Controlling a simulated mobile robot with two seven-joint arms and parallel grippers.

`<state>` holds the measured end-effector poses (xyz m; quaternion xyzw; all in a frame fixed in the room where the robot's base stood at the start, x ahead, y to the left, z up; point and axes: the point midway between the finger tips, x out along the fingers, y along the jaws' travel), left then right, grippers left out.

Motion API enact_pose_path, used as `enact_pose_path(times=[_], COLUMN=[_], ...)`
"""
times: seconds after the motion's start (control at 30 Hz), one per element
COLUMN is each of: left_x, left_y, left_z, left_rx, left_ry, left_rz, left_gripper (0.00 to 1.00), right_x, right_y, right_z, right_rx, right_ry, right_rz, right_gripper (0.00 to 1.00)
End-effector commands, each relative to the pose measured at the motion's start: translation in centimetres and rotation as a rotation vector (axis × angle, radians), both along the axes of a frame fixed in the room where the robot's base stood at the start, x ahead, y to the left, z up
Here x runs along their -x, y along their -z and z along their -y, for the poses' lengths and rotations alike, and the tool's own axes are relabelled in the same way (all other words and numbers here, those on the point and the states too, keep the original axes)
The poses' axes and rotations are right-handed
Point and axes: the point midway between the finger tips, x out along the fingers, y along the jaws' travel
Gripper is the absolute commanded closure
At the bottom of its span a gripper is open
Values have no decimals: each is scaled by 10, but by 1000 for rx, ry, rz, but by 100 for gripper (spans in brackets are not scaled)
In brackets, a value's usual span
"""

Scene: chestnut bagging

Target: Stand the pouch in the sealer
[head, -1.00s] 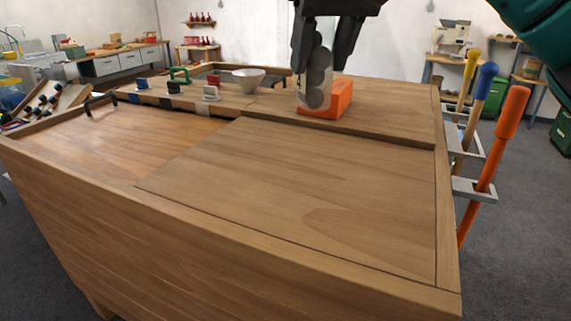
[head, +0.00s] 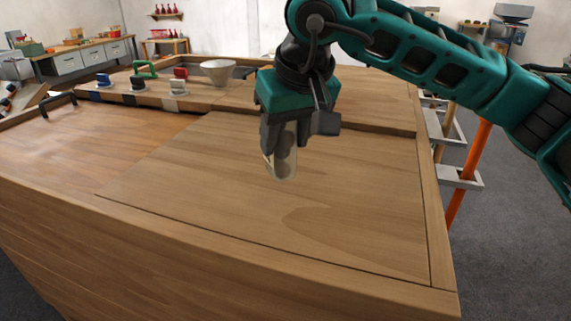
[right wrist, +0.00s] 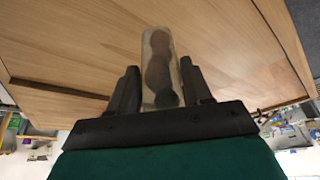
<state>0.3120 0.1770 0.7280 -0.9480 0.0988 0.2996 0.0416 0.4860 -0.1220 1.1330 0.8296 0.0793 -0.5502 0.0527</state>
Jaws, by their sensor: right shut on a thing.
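The pouch (head: 283,166) is clear with dark round chestnuts inside. It hangs from my right gripper (head: 288,137), nearly upright with a slight tilt, over the bare right part of the worktop (head: 330,215). In the right wrist view the pouch (right wrist: 160,65) sits between the two black fingers, which are shut on it. Whether its bottom touches the wood is hard to tell; it looks raised. The orange block that seems to be the sealer is not visible now, apparently hidden behind my right gripper and arm. My left gripper is out of view.
Long-handled tools (head: 468,165) hang at the right edge. The front worktop is clear.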

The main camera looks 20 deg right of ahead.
Motion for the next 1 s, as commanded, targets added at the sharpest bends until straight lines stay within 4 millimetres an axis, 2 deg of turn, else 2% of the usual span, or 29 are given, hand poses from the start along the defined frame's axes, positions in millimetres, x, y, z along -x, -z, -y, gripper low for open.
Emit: enact_pose_path(times=[0.17,0.43,0.67,0.83,0.87,1.0], left_x=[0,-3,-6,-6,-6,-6], left_y=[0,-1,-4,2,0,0], left_z=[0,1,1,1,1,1], left_rx=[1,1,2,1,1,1], left_ry=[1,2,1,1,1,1], left_rz=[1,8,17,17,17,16], left_gripper=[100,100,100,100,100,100], right_x=[0,0,0,0,0,0], right_y=[12,48,50,55,53,53], right_z=[0,0,0,0,0,0], right_rx=[-1,-1,0,-2,0,0], right_ry=[1,0,0,1,0,0], right_rz=[0,-1,2,2,1,0], right_gripper=[84,84,84,84,48,35])
